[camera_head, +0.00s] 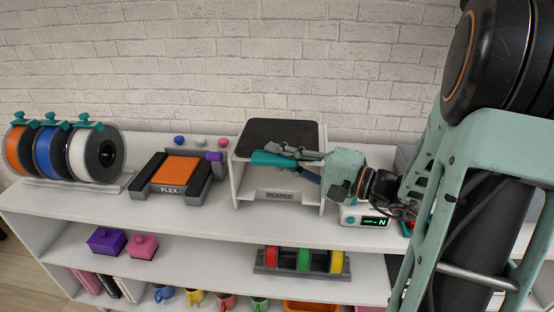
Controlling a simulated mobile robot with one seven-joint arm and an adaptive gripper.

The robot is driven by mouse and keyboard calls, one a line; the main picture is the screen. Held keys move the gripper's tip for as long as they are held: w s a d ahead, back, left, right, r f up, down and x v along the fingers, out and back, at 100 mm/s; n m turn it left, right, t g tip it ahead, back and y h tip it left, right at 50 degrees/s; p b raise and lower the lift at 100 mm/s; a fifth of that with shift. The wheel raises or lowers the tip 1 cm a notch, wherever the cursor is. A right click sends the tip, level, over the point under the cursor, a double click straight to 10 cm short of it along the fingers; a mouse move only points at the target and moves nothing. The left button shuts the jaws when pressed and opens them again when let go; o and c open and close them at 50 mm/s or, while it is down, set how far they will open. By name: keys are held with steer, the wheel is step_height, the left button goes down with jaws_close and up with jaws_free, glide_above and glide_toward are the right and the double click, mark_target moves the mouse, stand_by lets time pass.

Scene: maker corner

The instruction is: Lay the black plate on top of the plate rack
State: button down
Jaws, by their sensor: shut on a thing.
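The black plate (280,132) is a flat dark square with rounded corners. It lies level over the top of the plate rack (239,180), a white open-fronted box with a "PLATES" label. I cannot tell whether the plate rests fully on the rack or sits slightly above it. My gripper (275,154) reaches in from the right, teal and dark grey, and is shut on the plate's front edge. Its fingers hide part of that edge and of the rack's front opening.
Left of the rack is an orange-topped "FLEX" stand (174,171) with a purple item (214,156). Spools (98,152) stand farther left. A device with a green display (374,221) is close on the right. Small colored knobs (200,141) are behind, near the brick wall.

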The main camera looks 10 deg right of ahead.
steer(key=shift+w+d+p, duration=0.2)
steer(key=shift+w+d, duration=0.05)
steer(key=shift+w, duration=0.5)
steer(key=shift+w+d+p, duration=0.15)
steer(key=shift+w+d, duration=0.05)
steer(key=shift+w, duration=0.6)
steer(key=shift+w+d+p, duration=0.2)
steer(key=shift+w+d, duration=0.05)
steer(key=shift+w, duration=0.5)
step_height(320, 180, down, 4)
steer(key=b, duration=0.4)
steer(key=shift+w+d+r, duration=0.1)
steer(key=shift+w+r, duration=0.05)
steer(key=shift+r, duration=0.05)
steer(key=c, duration=0.6)
jaws_free()
steer(key=shift+f+b, duration=0.65)
steer(key=shift+b, duration=0.3)
steer(key=s+a+b, duration=0.1)
steer(key=s+a, duration=0.1)
steer(key=s, duration=0.5)
steer(key=shift+a+b, duration=0.15)
steer(key=shift+b, duration=0.2)
stand_by(0.3)
steer(key=shift+s+r, duration=0.1)
